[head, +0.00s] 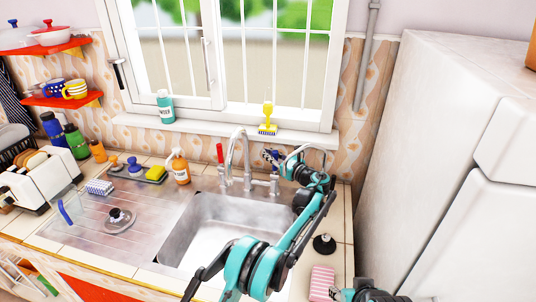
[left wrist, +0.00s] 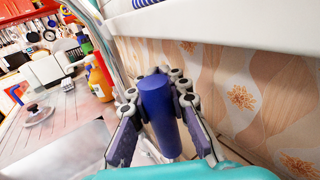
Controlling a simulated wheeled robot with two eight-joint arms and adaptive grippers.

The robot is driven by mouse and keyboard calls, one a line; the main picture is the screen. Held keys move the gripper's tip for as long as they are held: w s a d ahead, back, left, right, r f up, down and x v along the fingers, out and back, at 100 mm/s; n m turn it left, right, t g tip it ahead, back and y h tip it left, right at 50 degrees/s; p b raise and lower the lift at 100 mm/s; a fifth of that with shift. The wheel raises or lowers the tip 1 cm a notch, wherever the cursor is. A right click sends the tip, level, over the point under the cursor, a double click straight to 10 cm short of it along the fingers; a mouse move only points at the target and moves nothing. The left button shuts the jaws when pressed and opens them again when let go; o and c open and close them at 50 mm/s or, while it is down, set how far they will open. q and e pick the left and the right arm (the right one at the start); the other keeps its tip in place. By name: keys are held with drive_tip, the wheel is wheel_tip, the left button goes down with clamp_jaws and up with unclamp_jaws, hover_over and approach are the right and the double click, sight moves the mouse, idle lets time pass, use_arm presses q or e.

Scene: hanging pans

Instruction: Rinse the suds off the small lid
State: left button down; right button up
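The small lid (head: 120,217), clear with a dark knob, lies on the ribbed drainboard left of the sink; it also shows in the left wrist view (left wrist: 38,113). Suds on it are too small to make out. My left gripper (head: 273,158) is behind the sink at the tap's right side. In the left wrist view, its fingers (left wrist: 160,92) close in on both sides of a blue tap handle (left wrist: 158,112). The tap (head: 240,155) arches over the sink (head: 215,225); no water shows. Part of my right gripper (head: 358,292) shows at the bottom right; its fingers are unclear.
A red tap handle (head: 220,153) stands left of the spout. A pink cloth (head: 321,283) and a black stopper (head: 324,243) lie right of the sink. The fridge (head: 430,150) bounds the right.

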use_arm(q)
drive_tip(key=s+n, duration=0.1)
drive_tip(key=n+y, duration=0.1)
drive_tip(key=s+n+t+b, duration=0.1)
drive_tip(key=shift+s+a+r, duration=0.1)
drive_tip(key=shift+s+a, duration=0.15)
drive_tip(key=shift+s, duration=0.05)
drive_tip(key=c, duration=1.5)
unclamp_jaws()
drive_tip(key=v, duration=1.2)
drive_tip(key=shift+w+d, duration=0.1)
